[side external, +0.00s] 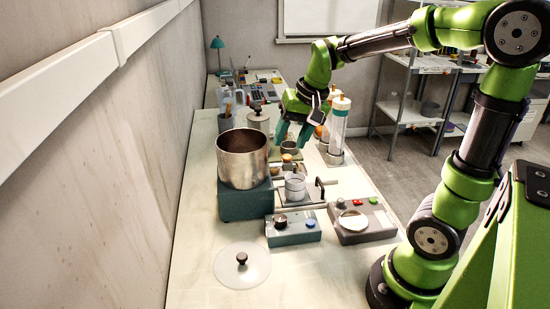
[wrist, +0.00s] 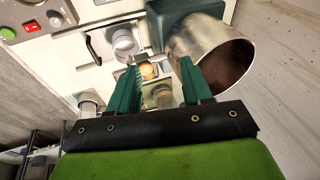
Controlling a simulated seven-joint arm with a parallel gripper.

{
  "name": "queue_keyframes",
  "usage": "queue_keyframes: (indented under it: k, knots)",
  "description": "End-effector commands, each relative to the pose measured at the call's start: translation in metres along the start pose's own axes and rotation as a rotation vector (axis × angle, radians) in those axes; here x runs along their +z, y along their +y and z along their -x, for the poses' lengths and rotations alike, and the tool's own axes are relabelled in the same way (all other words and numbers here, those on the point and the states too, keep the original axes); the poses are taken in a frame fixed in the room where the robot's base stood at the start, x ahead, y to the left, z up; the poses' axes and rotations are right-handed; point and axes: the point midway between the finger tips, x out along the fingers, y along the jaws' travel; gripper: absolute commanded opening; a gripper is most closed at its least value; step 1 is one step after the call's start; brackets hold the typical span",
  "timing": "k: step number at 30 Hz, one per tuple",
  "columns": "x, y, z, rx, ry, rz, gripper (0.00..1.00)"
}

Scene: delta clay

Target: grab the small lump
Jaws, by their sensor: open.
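A small tan-orange lump (wrist: 149,71) shows between my fingers in the wrist view, nearer the left finger. A small tan shape that looks like it also shows in the side view (side external: 287,158), low on the bench in front of a dark cup (side external: 290,147). My gripper (side external: 292,139) is above the bench with teal fingers pointing down, close over the cup. In the wrist view my gripper (wrist: 160,65) is open, its fingers spread, with nothing held. I cannot tell the exact height of the fingertips above the lump.
A large metal pot (side external: 242,160) stands on a teal block left of the lump. Clear cylinders (side external: 338,125) stand close right of my gripper. Control boxes (side external: 293,228) and a glass lid (side external: 242,266) lie nearer.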

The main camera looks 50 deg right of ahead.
Motion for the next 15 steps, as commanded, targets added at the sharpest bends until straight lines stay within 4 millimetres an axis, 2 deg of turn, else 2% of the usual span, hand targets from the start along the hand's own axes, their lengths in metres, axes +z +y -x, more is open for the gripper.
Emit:
queue_keyframes:
  k: [1, 6, 11, 15]
  knots:
    - [-0.023, 0.008, -0.012, 0.044, -0.019, -0.065, 0.49]
    - [-0.093, 0.042, -0.043, 0.196, -0.044, -0.278, 0.49]
    - [-0.142, 0.072, -0.063, 0.324, -0.029, -0.453, 0.49]
    - [-0.166, 0.076, -0.057, 0.367, 0.008, -0.554, 0.49]
